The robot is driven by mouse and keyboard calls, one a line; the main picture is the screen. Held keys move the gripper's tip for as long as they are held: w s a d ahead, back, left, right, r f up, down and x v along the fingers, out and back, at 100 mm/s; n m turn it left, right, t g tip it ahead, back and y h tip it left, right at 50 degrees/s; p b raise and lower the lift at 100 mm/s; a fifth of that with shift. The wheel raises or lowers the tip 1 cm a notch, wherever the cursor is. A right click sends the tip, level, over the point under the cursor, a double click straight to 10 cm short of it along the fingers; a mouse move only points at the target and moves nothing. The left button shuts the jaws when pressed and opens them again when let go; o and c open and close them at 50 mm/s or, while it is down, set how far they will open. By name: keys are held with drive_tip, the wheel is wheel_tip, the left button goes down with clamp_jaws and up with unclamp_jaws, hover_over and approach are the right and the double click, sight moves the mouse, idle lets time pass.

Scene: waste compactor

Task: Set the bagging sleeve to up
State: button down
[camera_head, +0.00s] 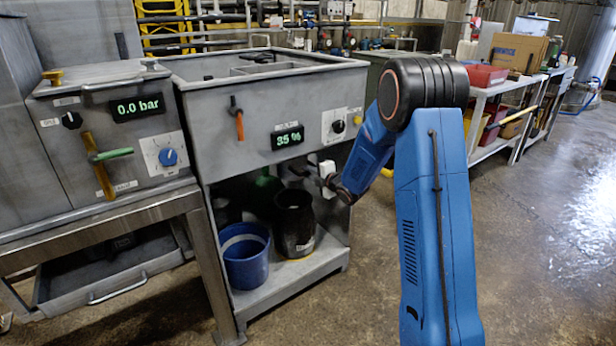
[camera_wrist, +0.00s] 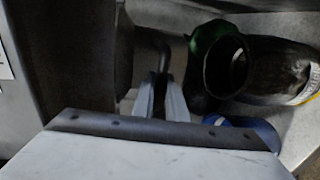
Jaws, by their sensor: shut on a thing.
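My gripper (camera_head: 300,172) reaches in under the middle grey cabinet (camera_head: 222,130), at the upper right of its open lower bay. In the wrist view my gripper (camera_wrist: 161,84) has its two pale fingers close together, shut on a dark bent handle (camera_wrist: 157,47). The handle runs up from the fingertips beside a broad dark part (camera_wrist: 85,50) at left. No readable label marks the bagging sleeve, so I cannot tell for sure that this handle is its own. Shadow and my fingers hide the handle's far end and lower part.
A black container (camera_head: 294,225) and a blue bucket (camera_head: 245,255) stand on the bay's shelf (camera_head: 300,273), below my gripper. A green rounded thing (camera_wrist: 205,45) is beside the container. An orange-handled lever (camera_head: 239,122) hangs on the cabinet front. Floor at right is clear.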

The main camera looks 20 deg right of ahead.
drive_tip(key=c, duration=1.8)
unclamp_jaws()
drive_tip(key=shift+o, duration=0.2)
drive_tip(key=shift+s, duration=0.1)
drive_tip(key=v, duration=1.7)
drive_tip(key=shift+s, duration=0.1)
